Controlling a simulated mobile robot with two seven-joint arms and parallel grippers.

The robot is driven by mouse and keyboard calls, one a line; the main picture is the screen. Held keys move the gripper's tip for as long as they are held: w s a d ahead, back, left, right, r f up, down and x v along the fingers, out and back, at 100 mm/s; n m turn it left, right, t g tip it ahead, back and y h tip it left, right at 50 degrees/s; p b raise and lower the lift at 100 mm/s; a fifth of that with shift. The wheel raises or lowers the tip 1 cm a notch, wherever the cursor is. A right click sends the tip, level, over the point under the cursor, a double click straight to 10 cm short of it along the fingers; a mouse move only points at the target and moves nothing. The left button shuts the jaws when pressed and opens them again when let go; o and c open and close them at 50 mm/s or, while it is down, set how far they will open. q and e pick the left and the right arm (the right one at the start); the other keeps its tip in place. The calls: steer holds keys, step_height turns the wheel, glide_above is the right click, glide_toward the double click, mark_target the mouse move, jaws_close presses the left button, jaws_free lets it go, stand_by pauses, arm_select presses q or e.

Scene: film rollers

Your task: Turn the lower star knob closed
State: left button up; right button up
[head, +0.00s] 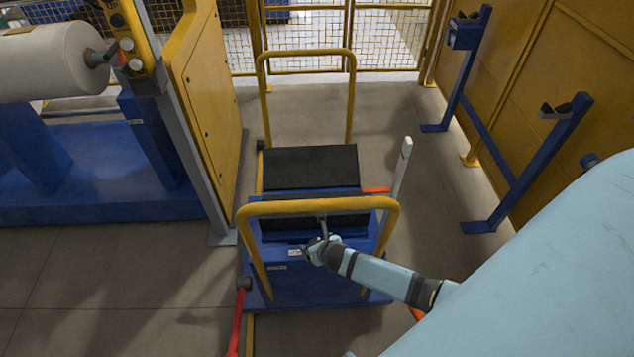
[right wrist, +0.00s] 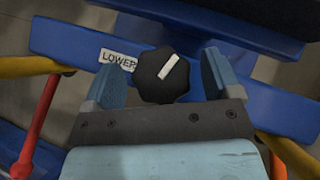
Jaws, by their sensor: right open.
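The lower star knob (right wrist: 161,76) is a black lobed knob with a white pointer line tilted up to the right. It sits on a blue bar beside a white label (right wrist: 117,59) reading "LOWER", partly cut off by my finger. My right gripper (right wrist: 162,83) is open, with one blue finger on each side of the knob and gaps visible between them. In the head view my right gripper (head: 322,243) is at the blue cart (head: 310,274), and the knob is hidden there by the hand. My left gripper is not in view.
A yellow hoop rail (head: 318,206) rises in front of the cart's black pads (head: 311,167). A blue stand (head: 540,160) is at the right, and a white film roll (head: 48,62) at the left. Floor between is clear.

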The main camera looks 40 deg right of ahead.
steer(key=shift+w+f, duration=0.1)
steer(key=shift+w, duration=0.05)
steer(key=shift+c, duration=0.2)
steer(key=c, duration=0.9)
